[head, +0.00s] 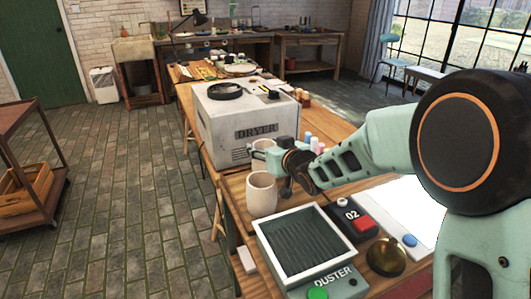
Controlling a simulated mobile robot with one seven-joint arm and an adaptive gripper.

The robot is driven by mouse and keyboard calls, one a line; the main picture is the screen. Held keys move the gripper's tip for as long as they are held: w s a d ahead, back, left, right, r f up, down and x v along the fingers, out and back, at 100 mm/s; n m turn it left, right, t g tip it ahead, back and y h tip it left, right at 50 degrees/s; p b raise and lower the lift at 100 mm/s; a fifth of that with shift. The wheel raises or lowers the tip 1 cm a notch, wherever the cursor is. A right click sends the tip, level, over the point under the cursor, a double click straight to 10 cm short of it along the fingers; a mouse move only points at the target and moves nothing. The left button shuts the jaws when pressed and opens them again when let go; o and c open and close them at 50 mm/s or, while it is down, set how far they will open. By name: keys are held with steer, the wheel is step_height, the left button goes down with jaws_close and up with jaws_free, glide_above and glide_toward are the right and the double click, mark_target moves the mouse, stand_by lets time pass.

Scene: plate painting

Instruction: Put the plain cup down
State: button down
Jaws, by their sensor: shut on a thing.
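The plain cup (261,196) is pale beige, without visible decoration, and upright. It is in the middle of the head view, between the dryer and the duster. The contact between fingers and cup is too small to see clearly. The cup's base appears close to the wooden table (232,183); I cannot tell whether it touches.
The dryer box (240,115) stands just behind the cup. The duster (297,246) with its grille is just in front. Small colored bottles (313,143) stand behind my wrist.

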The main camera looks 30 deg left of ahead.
steer(key=shift+f, duration=0.45)
steer(key=shift+f, duration=0.2)
steer(key=c, duration=0.9)
jaws_free()
steer(key=shift+d, duration=0.1)
steer(key=shift+o, duration=0.2)
steer(key=shift+r, duration=0.15)
steer(key=p+v, duration=0.1)
steer(key=v, duration=1.1)
steer(key=shift+p, duration=0.3)
